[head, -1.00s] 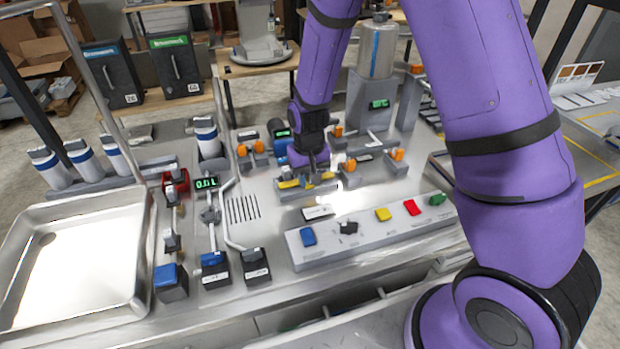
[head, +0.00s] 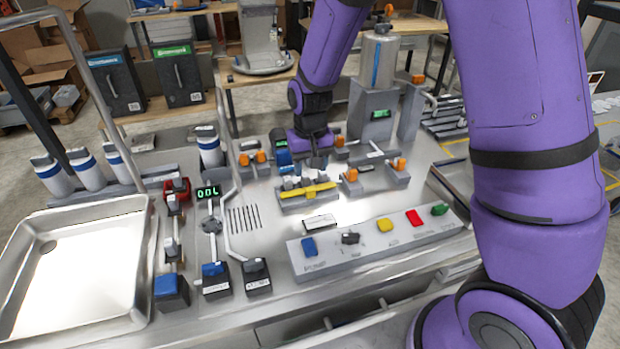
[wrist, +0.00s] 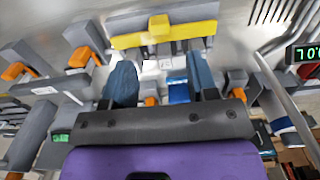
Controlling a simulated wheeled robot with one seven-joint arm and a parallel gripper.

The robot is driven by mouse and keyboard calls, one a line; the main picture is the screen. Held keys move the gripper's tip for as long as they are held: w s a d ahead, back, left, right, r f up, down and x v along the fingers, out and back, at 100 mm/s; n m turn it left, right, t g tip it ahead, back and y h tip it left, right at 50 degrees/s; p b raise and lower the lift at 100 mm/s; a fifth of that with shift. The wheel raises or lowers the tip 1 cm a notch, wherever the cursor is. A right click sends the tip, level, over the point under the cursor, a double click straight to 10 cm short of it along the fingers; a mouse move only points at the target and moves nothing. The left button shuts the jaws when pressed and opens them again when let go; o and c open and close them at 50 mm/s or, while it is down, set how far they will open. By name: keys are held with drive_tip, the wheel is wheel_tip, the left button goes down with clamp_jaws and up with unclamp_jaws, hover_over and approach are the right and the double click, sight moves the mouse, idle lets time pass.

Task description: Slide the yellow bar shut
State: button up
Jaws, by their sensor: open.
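The yellow bar (head: 307,191) lies across a low grey block near the middle of the steel counter. It also shows at the top of the wrist view (wrist: 165,36), with a small yellow knob on it. My gripper (head: 308,166) is just behind the bar in the head view, above the counter. In the wrist view the two blue-grey fingers of my gripper (wrist: 162,80) are apart with nothing held between them. The bar is clear of the fingertips. Whether the bar is fully shut cannot be told.
Orange-handled valves (head: 350,174) stand close on both sides of my gripper. A panel of coloured buttons (head: 345,262) is in front of the bar. A steel tank (head: 376,65) stands behind. Levers and a green display (head: 208,192) are to the left, beside a metal tray (head: 140,262).

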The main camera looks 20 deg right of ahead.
drive_tip(key=shift+r, duration=2)
wheel_tip(320, 180, up, 17)
drive_tip(key=t, duration=0.2)
hover_over(311, 188)
drive_tip(key=s+d, duration=0.7)
drive_tip(key=s, duration=0.3)
drive_tip(key=s+d+r+t, duration=0.1)
drive_tip(key=s+d+r, duration=0.1)
drive_tip(key=s, duration=0.5)
drive_tip(key=s+d+r+t, duration=0.2)
drive_tip(key=s+r, duration=0.2)
drive_tip(key=s, duration=0.4)
drive_tip(key=shift+d+r, duration=0.25)
drive_tip(key=shift+r, duration=0.1)
